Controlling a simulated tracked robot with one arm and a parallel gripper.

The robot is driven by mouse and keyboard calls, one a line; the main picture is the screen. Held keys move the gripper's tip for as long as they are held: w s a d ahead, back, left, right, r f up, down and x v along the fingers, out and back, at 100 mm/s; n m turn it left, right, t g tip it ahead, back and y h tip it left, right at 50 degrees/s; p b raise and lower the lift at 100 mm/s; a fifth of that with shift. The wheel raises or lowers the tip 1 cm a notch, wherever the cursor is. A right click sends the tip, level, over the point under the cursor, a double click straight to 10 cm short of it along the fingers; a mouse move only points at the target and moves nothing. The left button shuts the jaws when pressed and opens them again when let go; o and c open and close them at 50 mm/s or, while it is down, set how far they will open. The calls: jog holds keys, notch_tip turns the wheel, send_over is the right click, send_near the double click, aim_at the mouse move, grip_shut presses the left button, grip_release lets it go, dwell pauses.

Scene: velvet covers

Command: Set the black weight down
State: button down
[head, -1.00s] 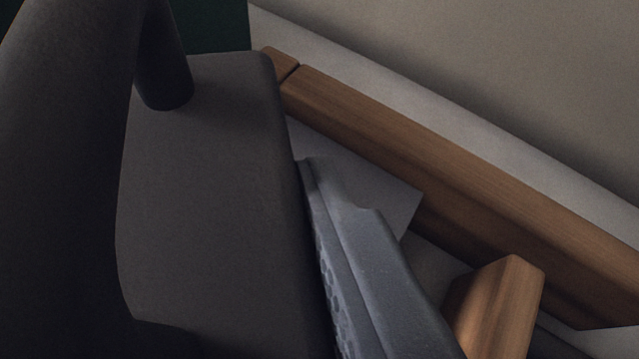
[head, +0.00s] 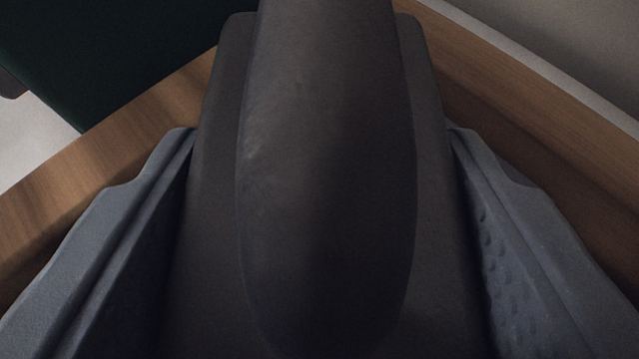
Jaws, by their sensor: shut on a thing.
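The black weight (head: 425,240) fills the middle of the head view. It is a dark block with a thick rounded bar or handle on the side facing me. My gripper (head: 320,135) is shut on it, with one grey finger on its left side and one on its right. The textured inner pad of the right finger shows beside the weight. The underside of the weight is hidden, so I cannot tell whether it touches anything below.
Brown wooden rails (head: 110,135) run behind the weight on the left and the right. A dark green surface (head: 120,50) lies at the top left, with a pale patch (head: 30,140) below it. A pale grey surface (head: 570,50) is at the top right.

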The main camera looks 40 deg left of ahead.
jog(key=shift+f+b, duration=0.35)
jog(key=shift+f, duration=1.35)
jog(key=c, duration=0.5)
grip_release()
jog(key=shift+s+d, duration=0.1)
jog(key=p+v, duration=0.1)
jog(key=v, duration=1.1)
